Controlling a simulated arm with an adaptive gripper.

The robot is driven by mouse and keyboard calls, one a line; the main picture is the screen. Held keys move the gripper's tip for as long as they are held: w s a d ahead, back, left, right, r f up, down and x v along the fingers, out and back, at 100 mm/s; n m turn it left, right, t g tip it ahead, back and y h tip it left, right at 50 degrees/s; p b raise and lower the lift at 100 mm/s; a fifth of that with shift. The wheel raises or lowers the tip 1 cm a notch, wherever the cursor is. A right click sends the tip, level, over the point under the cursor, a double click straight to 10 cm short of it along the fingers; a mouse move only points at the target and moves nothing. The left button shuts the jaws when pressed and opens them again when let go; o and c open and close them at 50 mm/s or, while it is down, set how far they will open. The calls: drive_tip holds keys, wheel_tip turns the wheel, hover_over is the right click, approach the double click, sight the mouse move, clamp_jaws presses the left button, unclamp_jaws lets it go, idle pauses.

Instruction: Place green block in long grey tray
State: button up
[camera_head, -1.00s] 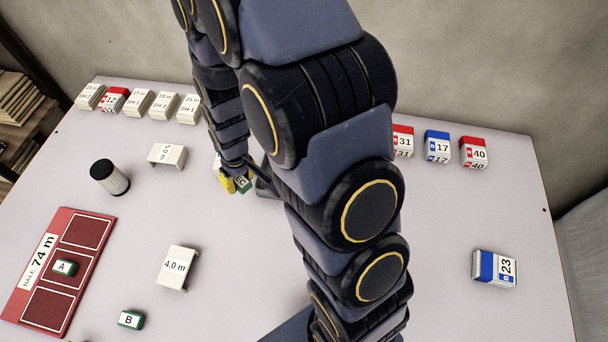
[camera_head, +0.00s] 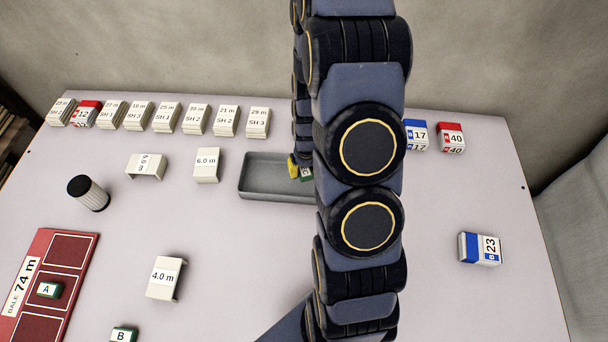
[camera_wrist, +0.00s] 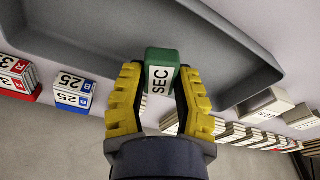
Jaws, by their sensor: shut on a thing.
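My gripper (camera_wrist: 158,100) is shut on a green block (camera_wrist: 162,56) with a white "SEC" label, one yellow finger on each side of it. The block is above or within the long grey tray (camera_wrist: 75,15), whose rim runs behind it in the wrist view; I cannot tell whether it touches the tray floor. In the head view the grey tray (camera_head: 262,192) lies mid-table, its right part hidden by my arm. A yellow fingertip (camera_head: 292,168) and a bit of the green block (camera_head: 305,174) show over the tray.
White labelled blocks (camera_head: 196,120) line the table's back edge. A 6.0 m piece (camera_head: 207,165) stands left of the tray. A dark cylinder (camera_head: 88,192), a red board (camera_head: 45,285) and a 4.0 m piece (camera_head: 166,278) are further left. A 23 block (camera_head: 480,248) lies right.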

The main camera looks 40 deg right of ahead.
sight(304, 178)
drive_tip(key=shift+f, duration=1.95)
drive_tip(key=o, duration=0.8)
drive_tip(key=shift+f, duration=0.15)
